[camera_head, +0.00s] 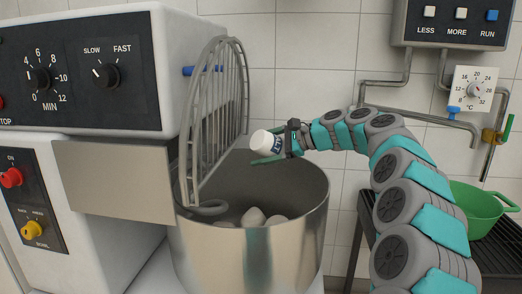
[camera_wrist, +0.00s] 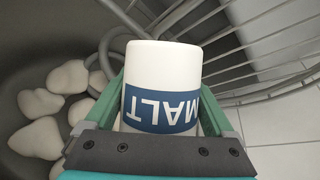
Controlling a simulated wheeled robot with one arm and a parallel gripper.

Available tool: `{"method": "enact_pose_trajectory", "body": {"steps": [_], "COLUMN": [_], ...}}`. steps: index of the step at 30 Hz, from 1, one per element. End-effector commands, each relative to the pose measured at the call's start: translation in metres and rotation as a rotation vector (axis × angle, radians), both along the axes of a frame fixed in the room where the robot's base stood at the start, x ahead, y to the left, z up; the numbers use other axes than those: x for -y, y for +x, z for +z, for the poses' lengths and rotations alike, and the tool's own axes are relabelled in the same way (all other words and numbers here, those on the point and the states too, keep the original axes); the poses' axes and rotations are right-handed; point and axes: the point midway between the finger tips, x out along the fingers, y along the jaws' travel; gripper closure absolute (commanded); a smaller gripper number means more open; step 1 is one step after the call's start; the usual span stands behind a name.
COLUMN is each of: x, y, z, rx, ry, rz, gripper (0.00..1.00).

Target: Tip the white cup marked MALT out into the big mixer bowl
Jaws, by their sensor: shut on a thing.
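The white cup marked MALT (camera_head: 263,140) has a blue label and is held in my gripper (camera_head: 272,147) above the big mixer bowl (camera_head: 300,225). In the head view it lies tilted on its side, its end pointing left towards the wire guard. In the wrist view the cup (camera_wrist: 165,75) sits between my green fingers, its label upside down. The cup's inside is hidden. Several pale lumps (camera_wrist: 68,77) lie in the bowl, beneath the cup.
The raised wire guard (camera_head: 222,105) stands close to the left of the cup. The mixer's control housing (camera_head: 80,75) is further left. A green bowl (camera_head: 480,208) sits on a dark rack at the right. A control box (camera_head: 455,22) and pipes are on the tiled wall.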

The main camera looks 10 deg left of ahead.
Motion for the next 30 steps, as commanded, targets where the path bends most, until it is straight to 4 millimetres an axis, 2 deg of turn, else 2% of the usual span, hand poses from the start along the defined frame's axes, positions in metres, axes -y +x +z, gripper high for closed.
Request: {"method": "enact_pose_trajectory", "body": {"steps": [8, 19, 21, 30], "x": [-0.001, -0.011, -0.012, -0.013], "y": [-0.001, -0.010, -0.010, -0.010], "z": [-0.002, -0.014, -0.020, -0.023], "rx": [0.046, 0.332, 0.369, 0.539], "ry": [-0.058, -0.432, -0.478, -0.700], "rz": [-0.006, -0.006, -0.006, -0.007], "gripper": [0.67, 0.67, 0.67, 0.67]}}
